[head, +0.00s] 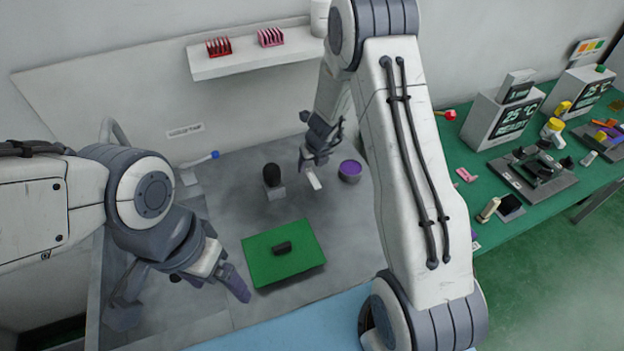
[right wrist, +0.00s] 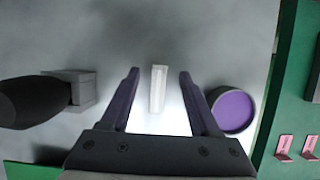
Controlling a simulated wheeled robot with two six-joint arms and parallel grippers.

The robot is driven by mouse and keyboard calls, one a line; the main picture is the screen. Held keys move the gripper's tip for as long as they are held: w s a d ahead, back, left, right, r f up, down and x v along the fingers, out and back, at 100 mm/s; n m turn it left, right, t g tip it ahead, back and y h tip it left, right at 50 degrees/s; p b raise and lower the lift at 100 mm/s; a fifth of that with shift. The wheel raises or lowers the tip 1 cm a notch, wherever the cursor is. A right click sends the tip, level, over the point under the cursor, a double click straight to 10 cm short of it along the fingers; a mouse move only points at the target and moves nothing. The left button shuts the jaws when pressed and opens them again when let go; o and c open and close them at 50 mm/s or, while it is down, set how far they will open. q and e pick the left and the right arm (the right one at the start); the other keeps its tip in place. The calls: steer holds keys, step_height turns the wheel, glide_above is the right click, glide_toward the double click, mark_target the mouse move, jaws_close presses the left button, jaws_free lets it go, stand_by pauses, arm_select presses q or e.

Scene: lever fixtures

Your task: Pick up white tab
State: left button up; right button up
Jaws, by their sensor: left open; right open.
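The white tab (head: 313,179) lies on the grey work surface towards the back. In the right wrist view the white tab (right wrist: 158,88) stands lengthwise between the two fingers, with a gap on each side. My right gripper (head: 308,165) is open just behind and above the tab; its fingers also show in the right wrist view (right wrist: 158,75). Whether the fingers are low enough to be level with the tab, I cannot tell. My left gripper (head: 190,300) is open and empty at the lower left, away from the tab.
A purple-topped round container (head: 350,171) stands right of the tab. A black knob on a grey block (head: 272,181) stands left of it. A green board (head: 284,252) with a black piece lies in front. A green table (head: 540,200) with devices is at the right.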

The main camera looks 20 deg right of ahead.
steer(key=shift+x, duration=1.05)
jaws_close()
steer(key=shift+r, duration=0.15)
